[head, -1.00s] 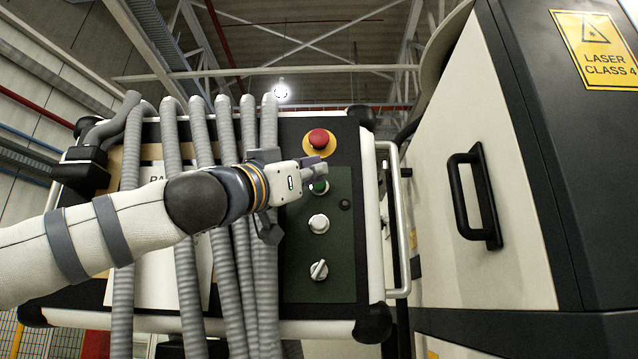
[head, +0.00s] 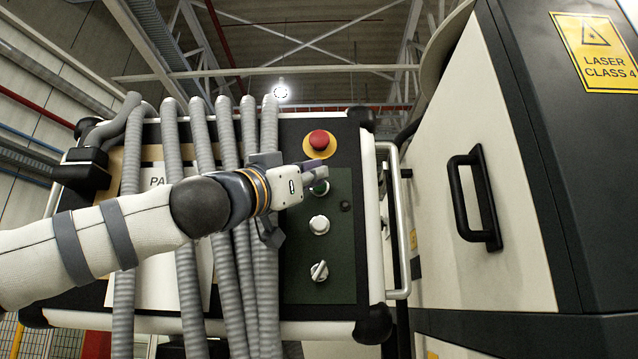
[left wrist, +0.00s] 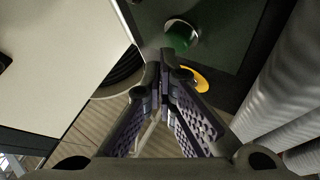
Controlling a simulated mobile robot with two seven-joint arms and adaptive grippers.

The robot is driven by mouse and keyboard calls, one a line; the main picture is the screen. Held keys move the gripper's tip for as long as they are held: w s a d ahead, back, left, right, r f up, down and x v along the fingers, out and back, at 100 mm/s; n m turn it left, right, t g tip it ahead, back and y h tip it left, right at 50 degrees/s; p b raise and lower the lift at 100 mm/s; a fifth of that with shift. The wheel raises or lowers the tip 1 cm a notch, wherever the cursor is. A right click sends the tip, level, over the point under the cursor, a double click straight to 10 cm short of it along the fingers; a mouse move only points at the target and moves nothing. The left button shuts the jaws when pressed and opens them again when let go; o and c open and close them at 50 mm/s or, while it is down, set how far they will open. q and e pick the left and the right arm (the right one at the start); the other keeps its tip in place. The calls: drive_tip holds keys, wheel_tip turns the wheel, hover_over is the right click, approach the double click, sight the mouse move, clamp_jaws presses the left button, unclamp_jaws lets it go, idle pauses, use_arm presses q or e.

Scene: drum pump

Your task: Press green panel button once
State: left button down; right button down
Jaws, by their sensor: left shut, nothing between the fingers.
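The green button (head: 320,187) sits on the dark green panel (head: 335,255), below the red mushroom button. In the head view my left gripper (head: 318,171) reaches in from the left, its fingertips beside the button's upper edge and partly covering it. In the left wrist view the green button (left wrist: 180,35) with its pale ring shows just beyond the shut fingertips (left wrist: 168,65). The fingers hold nothing. I cannot tell whether the tips touch the button. My right gripper is not in view.
The red mushroom button (head: 319,139) on its yellow disc is close above the fingertips. A white knob (head: 319,225) and a white rotary switch (head: 319,271) are below. Grey hoses (head: 222,285) hang behind my left arm. A cabinet (head: 480,130) with a black handle stands at right.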

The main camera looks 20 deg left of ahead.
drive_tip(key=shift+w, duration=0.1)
use_arm(q)
drive_tip(key=shift+w+a, duration=0.2)
drive_tip(key=shift+w, duration=0.4)
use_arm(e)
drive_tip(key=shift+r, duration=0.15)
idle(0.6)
use_arm(q)
drive_tip(key=shift+s, duration=0.1)
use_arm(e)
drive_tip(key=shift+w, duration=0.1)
use_arm(q)
drive_tip(key=shift+s+d, duration=0.25)
drive_tip(key=shift+s, duration=0.55)
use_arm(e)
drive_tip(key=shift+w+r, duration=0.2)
